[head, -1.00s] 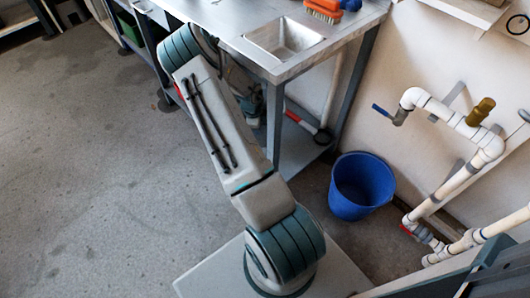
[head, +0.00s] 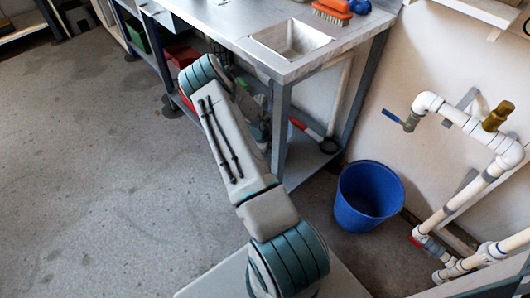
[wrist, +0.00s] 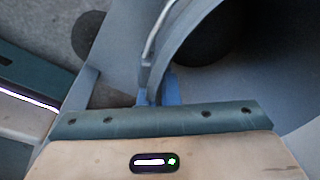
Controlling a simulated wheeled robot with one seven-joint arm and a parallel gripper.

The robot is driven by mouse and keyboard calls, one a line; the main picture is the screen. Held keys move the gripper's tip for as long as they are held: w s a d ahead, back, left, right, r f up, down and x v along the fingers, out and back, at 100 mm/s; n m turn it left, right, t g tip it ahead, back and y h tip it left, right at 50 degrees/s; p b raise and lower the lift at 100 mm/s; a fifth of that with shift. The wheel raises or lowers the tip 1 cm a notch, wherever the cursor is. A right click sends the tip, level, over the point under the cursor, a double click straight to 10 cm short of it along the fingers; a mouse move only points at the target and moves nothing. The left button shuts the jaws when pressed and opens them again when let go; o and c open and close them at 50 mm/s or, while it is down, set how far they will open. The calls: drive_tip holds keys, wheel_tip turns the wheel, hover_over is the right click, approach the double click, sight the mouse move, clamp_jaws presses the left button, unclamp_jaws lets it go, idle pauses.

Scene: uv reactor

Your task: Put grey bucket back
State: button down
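In the wrist view a curved grey wall with a pale rim, which looks like the grey bucket (wrist: 225,72), fills the upper right. My gripper (wrist: 158,88) is at its rim, with blue fingers close together and the thin edge between them. It appears shut on that rim. In the head view my gripper and the grey bucket are hidden behind my arm and the bench.
A blue bucket (head: 369,197) stands on the floor right of the bench (head: 227,22). White pipes (head: 470,125) with valves run along the right wall. A red bin (head: 181,55) and green bin (head: 140,35) sit under the bench. Floor at left is clear.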

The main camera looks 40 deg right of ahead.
drive_tip(key=c, duration=1.6)
unclamp_jaws()
drive_tip(key=shift+f, duration=0.1)
drive_tip(key=shift+c, duration=0.2)
wheel_tip(320, 180, up, 12)
drive_tip(key=a+p, duration=0.1)
drive_tip(key=p, duration=0.3)
drive_tip(key=shift+a, duration=0.35)
